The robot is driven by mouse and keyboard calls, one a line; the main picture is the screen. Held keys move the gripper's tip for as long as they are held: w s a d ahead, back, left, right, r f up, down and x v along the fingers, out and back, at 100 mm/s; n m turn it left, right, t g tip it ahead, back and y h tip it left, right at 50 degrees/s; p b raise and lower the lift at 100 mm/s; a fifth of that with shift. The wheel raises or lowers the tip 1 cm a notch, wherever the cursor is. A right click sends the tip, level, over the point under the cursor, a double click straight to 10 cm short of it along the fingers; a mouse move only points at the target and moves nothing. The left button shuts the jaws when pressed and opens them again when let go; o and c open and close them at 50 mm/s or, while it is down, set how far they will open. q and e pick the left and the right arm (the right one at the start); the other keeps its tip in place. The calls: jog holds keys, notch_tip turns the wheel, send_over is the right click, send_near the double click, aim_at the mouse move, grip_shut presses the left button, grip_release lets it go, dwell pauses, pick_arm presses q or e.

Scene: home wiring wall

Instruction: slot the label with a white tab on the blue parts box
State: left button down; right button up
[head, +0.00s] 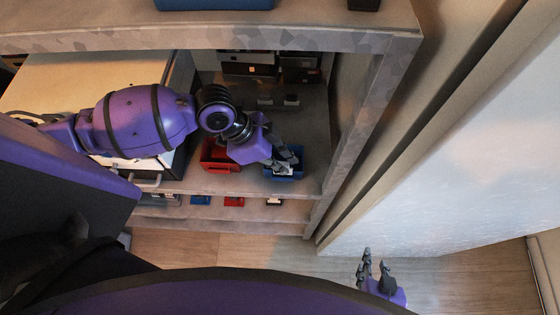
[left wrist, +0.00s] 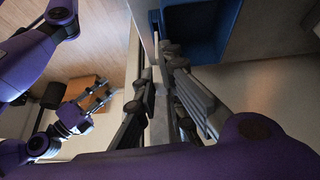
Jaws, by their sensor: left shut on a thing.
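The blue parts box (head: 297,172) stands on the shelf, right of a red box. My left gripper (head: 283,163) reaches over it from the left, its fingers at the box's front. A small white patch, apparently the label with a white tab (head: 286,171), shows at the fingertips. In the left wrist view the fingers (left wrist: 161,62) are closed on a thin pale piece beside the blue box (left wrist: 232,30). The fingers hide most of the label, and I cannot tell whether it touches the box. My right gripper (head: 376,268) is empty, low at the right, with its fingers apart.
The red box (head: 221,158) stands close left of the blue one. Small blue (head: 200,200), red (head: 233,201) and white pieces lie along a lower ledge. The cabinet's side post (head: 350,130) rises to the right. Dark boxes (head: 248,70) stand farther back.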

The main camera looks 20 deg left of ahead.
pick_arm(q)
jog(key=shift+f, duration=0.3)
dwell(0.5)
jog(key=shift+f, duration=0.65)
jog(key=c, duration=1.8)
grip_release()
jog(key=shift+o, duration=0.2)
jog(key=shift+a+r, duration=0.15)
jog(key=shift+r, duration=0.05)
jog(key=v, duration=1.1)
jog(key=shift+r, duration=0.2)
jog(key=shift+a, duration=0.15)
